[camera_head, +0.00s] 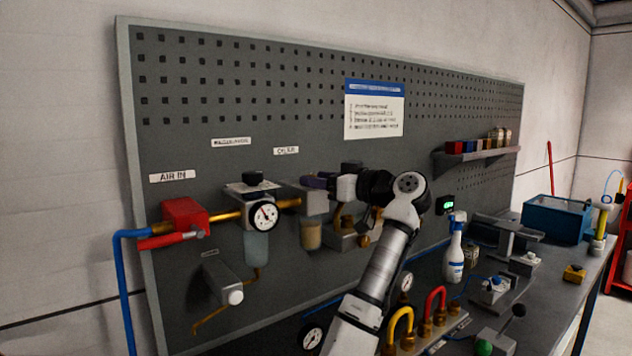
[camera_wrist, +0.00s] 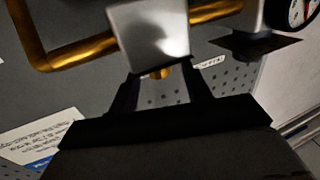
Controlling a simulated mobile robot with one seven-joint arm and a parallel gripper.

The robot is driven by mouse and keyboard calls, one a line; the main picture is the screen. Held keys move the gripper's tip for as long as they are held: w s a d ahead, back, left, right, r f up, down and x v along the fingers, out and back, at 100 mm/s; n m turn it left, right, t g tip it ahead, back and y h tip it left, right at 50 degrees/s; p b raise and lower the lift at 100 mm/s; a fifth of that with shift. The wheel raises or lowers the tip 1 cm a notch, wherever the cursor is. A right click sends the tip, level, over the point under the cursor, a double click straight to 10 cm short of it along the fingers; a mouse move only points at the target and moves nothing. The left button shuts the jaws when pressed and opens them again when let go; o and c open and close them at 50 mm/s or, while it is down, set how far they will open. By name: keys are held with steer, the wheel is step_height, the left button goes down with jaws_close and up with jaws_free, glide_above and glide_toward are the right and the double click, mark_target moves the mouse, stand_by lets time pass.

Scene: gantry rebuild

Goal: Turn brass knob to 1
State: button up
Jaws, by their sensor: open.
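The brass knob (camera_wrist: 162,73) shows as a small piece at the edge of a pale metal block (camera_wrist: 148,32) in the wrist view. My gripper (camera_wrist: 160,77) is open, with one dark finger on each side of the knob in the picture. I cannot tell whether the fingers touch it. In the head view my gripper (camera_head: 318,182) is at the top of the grey block (camera_head: 312,203), which has an amber bowl (camera_head: 311,235) under it. The knob is hidden there behind the gripper. No number or pointer on the knob is readable.
Brass pipes (camera_wrist: 75,52) run from the block. A pressure gauge (camera_head: 263,215) and a red valve (camera_head: 184,216) are to the left. A bench (camera_head: 545,290) with a spray bottle (camera_head: 455,250) is at the right.

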steer(key=b+v, duration=0.3)
steer(key=v, duration=0.9)
steer(key=shift+d+b, duration=0.2)
steer(key=shift+b, duration=0.1)
steer(key=shift+s, duration=0.15)
